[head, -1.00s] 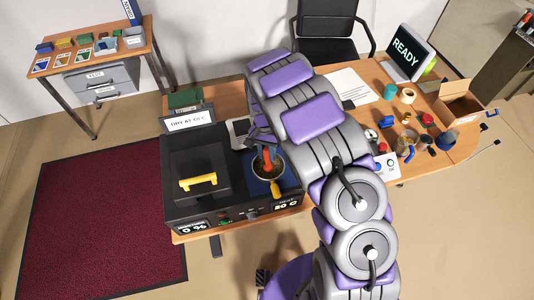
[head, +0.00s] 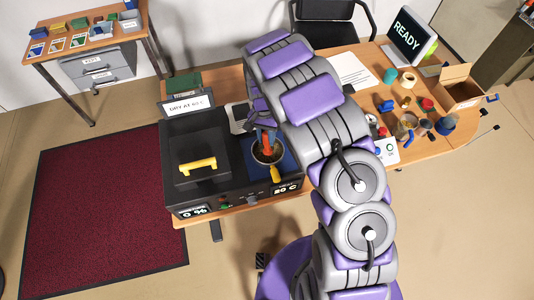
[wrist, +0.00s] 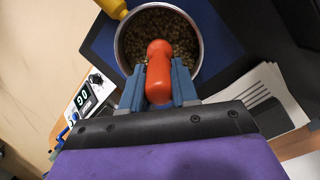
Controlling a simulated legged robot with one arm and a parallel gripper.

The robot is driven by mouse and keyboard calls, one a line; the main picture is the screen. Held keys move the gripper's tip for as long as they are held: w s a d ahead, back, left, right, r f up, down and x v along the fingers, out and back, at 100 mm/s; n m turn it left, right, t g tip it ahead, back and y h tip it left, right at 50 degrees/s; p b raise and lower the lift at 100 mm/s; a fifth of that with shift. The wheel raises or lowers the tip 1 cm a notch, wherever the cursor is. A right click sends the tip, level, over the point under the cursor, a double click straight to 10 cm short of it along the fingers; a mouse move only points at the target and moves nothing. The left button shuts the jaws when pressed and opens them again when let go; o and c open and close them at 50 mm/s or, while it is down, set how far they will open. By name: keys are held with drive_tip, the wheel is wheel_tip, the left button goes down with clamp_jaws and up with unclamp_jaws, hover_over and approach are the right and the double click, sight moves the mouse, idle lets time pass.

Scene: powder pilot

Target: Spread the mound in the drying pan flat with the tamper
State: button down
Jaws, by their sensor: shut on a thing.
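The drying pan (wrist: 122,47) is a round metal pan with a yellow handle (wrist: 112,7), sitting on a blue mat; it also shows in the head view (head: 256,159). Brown granules (wrist: 178,30) cover the pan floor in the wrist view; their height is hard to tell. My gripper (wrist: 158,88) is shut on the orange-red tamper (wrist: 158,62). The tamper points into the pan, and it also shows in the head view (head: 267,142). Its lower end is hidden, so I cannot tell whether it touches the granules.
A black dryer box with a yellow-handled lid (head: 198,164) stands left of the pan. A sign (head: 187,105) stands behind it. Several small items and an open cardboard box (head: 462,90) are on the right of the desk. A red mat (head: 90,210) lies on the floor.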

sight(266, 132)
drive_tip(key=shift+r, duration=0.15)
drive_tip(key=shift+p+v, duration=0.4)
drive_tip(key=shift+v, duration=1.6)
drive_tip(key=shift+s+p+v, duration=0.2)
drive_tip(key=shift+v, duration=0.65)
drive_tip(key=shift+s+p+v, duration=0.15)
drive_tip(key=shift+p+v, duration=0.05)
drive_tip(key=shift+v, duration=0.6)
drive_tip(key=shift+s+p+v, duration=0.2)
drive_tip(key=shift+v, duration=0.65)
drive_tip(key=shift+d+r, duration=0.1)
drive_tip(key=shift+d, duration=0.05)
